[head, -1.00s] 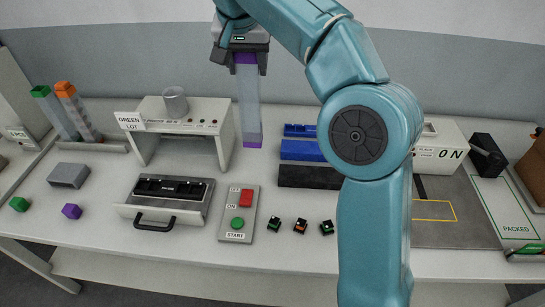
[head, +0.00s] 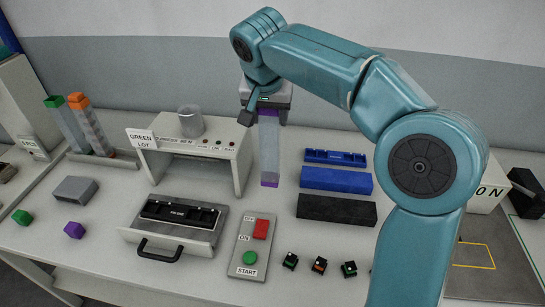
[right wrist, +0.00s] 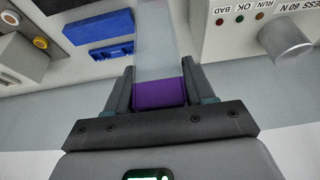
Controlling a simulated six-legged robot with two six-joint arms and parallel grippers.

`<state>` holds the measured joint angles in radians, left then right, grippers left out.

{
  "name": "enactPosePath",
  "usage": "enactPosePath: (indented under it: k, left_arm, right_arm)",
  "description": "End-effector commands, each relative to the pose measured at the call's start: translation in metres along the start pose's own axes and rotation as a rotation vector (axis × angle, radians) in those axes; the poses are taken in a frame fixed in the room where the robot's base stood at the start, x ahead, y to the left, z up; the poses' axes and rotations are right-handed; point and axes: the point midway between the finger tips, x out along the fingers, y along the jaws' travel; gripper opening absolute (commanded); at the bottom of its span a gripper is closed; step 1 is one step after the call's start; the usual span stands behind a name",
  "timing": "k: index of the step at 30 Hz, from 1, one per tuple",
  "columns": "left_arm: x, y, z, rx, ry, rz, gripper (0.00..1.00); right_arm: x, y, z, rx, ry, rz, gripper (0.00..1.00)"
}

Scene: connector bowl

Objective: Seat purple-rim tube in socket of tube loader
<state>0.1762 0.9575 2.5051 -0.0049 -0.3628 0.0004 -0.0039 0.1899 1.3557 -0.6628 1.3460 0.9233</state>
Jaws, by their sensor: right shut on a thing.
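The purple-rim tube (head: 269,150) is a pale, clear square tube with purple at its top and bottom ends. My right gripper (head: 267,112) is shut on its top purple end. The tube hangs about upright in front of the back wall, right of the white press. In the right wrist view the purple end (right wrist: 160,93) sits between both fingers. My left gripper is not in view. At the far left, a green-capped tube (head: 68,130) and an orange-capped tube (head: 92,130) lean side by side in a low rack, perhaps the tube loader. I cannot make out a free socket there.
The white press (head: 215,143) with a GREEN LOT sign stands left of the tube. Blue (head: 335,180) and black (head: 336,208) boxes lie to its right. In front are a drawer tray (head: 165,237), a button panel (head: 252,245) and several small black parts.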

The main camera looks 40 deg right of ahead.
Motion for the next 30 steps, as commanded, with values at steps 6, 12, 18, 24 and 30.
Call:
enactPosePath:
  k: [6,12,18,24,30]
  left_arm:
    - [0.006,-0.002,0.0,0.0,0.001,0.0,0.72]
    - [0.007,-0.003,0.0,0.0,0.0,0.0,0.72]
    - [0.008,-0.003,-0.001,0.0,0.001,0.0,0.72]
    - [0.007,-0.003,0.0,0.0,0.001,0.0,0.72]
    - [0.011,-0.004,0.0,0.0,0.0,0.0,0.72]
  right_arm:
    - [0.047,0.0,0.019,0.0,-0.002,0.002,0.04]
    - [0.067,0.0,0.026,-0.001,-0.002,0.002,0.04]
    - [0.092,-0.001,0.035,-0.001,-0.001,0.002,0.04]
    - [0.093,-0.001,0.035,0.0,0.0,0.0,0.04]
    - [0.096,-0.001,0.036,-0.001,0.0,0.0,0.6]
